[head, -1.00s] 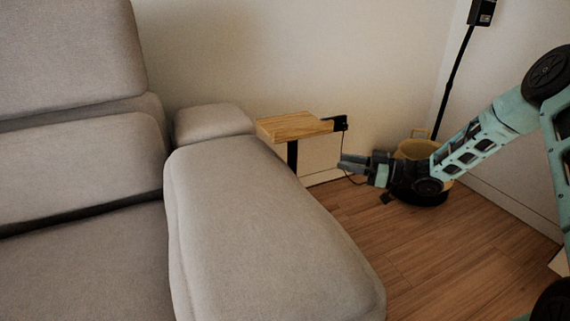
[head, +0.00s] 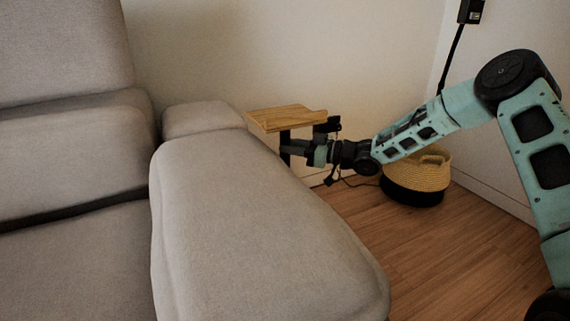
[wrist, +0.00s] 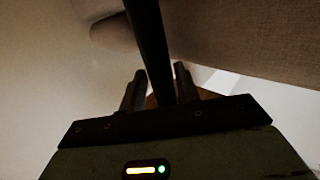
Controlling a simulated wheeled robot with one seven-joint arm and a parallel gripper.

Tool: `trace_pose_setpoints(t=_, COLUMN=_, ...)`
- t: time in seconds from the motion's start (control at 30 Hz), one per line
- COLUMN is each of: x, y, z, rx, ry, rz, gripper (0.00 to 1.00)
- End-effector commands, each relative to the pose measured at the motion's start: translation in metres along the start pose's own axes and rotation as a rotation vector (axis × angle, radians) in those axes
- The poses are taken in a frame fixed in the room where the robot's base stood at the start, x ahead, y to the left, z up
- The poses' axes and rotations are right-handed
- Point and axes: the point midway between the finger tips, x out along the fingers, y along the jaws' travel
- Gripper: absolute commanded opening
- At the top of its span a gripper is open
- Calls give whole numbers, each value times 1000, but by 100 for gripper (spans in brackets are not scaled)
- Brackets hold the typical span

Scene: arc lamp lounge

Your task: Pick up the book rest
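The book rest has a light wooden top (head: 286,117) on a black post (head: 285,137) and stands beside the sofa's far end. My gripper (head: 290,149) is just below the wooden top, at the height of the post. In the wrist view the black post (wrist: 150,45) runs down between the two fingers of my gripper (wrist: 157,82). The fingers are apart, with a gap showing on the left of the post; the right finger looks closer to it. The base of the book rest is hidden behind the sofa and my gripper.
The grey sofa (head: 250,220) fills the left and middle, close to my gripper. A woven basket (head: 425,173) with a dark bottom stands on the wooden floor (head: 440,245) behind my forearm. A black lamp pole (head: 449,66) rises by the wall.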

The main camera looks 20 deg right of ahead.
Motion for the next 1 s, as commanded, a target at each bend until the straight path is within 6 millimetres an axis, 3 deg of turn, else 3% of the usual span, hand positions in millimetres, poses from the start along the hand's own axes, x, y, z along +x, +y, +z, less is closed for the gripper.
trace_pose_setpoints(t=0.27, x=6, y=0, z=-1, rx=0, ry=0, rz=0, gripper=32)
trace_pose_setpoints(t=0.3, x=6, y=0, z=-1, rx=0, ry=0, rz=0, gripper=29)
trace_pose_setpoints(t=0.4, x=6, y=0, z=-1, rx=0, ry=0, rz=0, gripper=1)
trace_pose_setpoints(t=0.43, x=6, y=0, z=-1, rx=0, ry=0, rz=0, gripper=0)
trace_pose_setpoints(t=0.77, x=6, y=0, z=-4, rx=-2, ry=2, rz=0, gripper=0)
trace_pose_setpoints(t=1.0, x=6, y=0, z=-28, rx=-5, ry=3, rz=-1, gripper=0)
